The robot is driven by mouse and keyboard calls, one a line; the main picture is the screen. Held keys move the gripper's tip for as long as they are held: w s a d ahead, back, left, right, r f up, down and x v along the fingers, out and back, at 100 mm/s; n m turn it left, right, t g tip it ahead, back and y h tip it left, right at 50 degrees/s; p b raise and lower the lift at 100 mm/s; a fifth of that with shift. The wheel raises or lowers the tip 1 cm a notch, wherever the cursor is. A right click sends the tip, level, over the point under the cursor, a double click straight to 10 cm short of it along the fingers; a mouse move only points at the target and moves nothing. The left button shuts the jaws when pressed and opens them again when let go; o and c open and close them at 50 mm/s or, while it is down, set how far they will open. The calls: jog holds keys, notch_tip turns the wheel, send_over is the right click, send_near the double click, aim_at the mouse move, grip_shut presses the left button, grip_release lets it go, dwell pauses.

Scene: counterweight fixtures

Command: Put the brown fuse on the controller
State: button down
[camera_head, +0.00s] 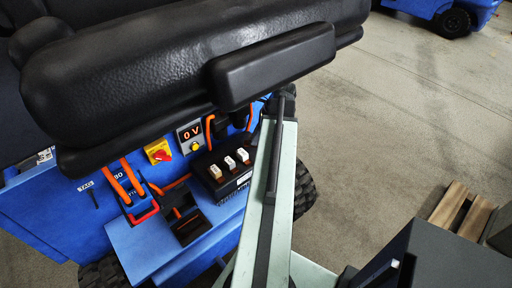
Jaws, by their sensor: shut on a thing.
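The controller looks to be the black box (212,187) on the blue truck's side, left of my arm. Three small pale blocks stand in a row on its top; the leftmost is more cream than the others. I make out no brown fuse. My pale green arm rises from the bottom middle, and its far end passes under the black armrest. My gripper is not to be made out there; the armrest and dark parts hide that area.
A black seat with an armrest (275,65) overhangs the panel. A wooden pallet (462,212) lies at right.

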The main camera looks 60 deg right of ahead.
notch_tip(320, 180, down, 4)
jog(key=b, duration=0.3)
jog(key=shift+r, duration=0.35)
jog(key=shift+f, duration=0.15)
jog(key=c, duration=1.5)
grip_release()
jog(key=shift+f, duration=0.1)
jog(key=shift+c, duration=0.2)
jog(key=o, duration=0.4)
